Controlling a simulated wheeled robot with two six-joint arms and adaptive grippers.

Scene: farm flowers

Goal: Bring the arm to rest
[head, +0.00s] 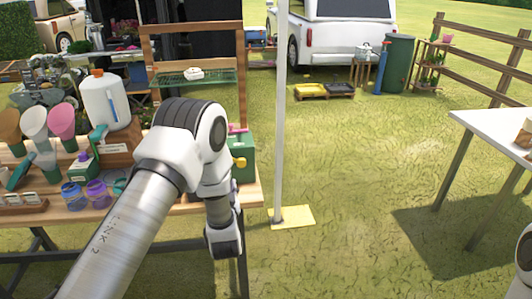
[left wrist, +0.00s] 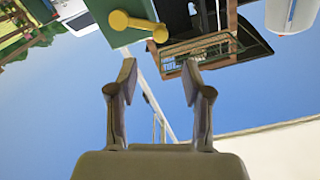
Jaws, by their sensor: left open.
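My left arm reaches in from the lower left in the head view and bends down at the front right corner of the wooden table (head: 255,190). The hand end hangs there, and its fingers are hidden in that view. In the left wrist view my left gripper (left wrist: 158,72) is open, with nothing between its two fingers. A green box with a yellow knob (left wrist: 138,24) shows just beyond the fingertips, apart from them as far as I can tell. The same green box (head: 248,152) stands on the table's right end, partly behind my arm. My right gripper is not in view.
Paper-wrapped cones (head: 62,121), a white jug (head: 105,100) and small jars (head: 98,194) crowd the table left of my arm. A white pole (head: 281,110) stands on a yellow base (head: 294,217). The grass between it and the white table (head: 490,130) is clear.

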